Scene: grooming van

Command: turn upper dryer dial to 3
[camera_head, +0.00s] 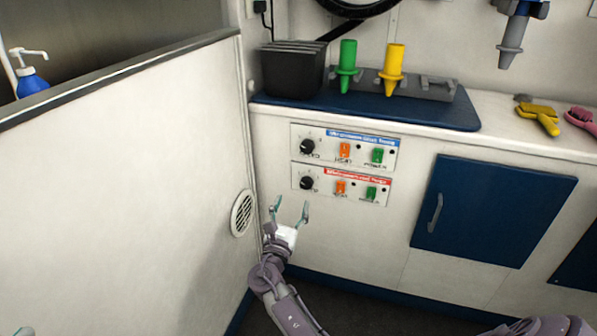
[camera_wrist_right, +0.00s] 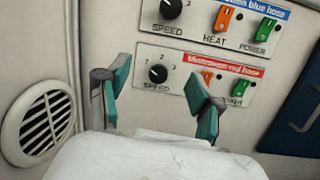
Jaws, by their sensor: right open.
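The upper dryer dial (camera_head: 307,146) is a black knob marked SPEED on the upper white panel (camera_head: 372,166), which has a blue label. In the right wrist view the upper dial (camera_wrist_right: 170,8) is at the top edge and partly cut off; I cannot read its setting. My right gripper (camera_head: 290,208) is open and empty, below both dials in the head view. A small teal tip, likely my left gripper (camera_head: 22,331), shows at the bottom left edge.
The lower dial (camera_head: 306,183) sits on a similar panel with a red label. Orange and green switches are right of each dial. A white partition (camera_head: 120,180) and a round vent (camera_head: 242,213) are close on the left. A blue cabinet door (camera_head: 490,212) is on the right.

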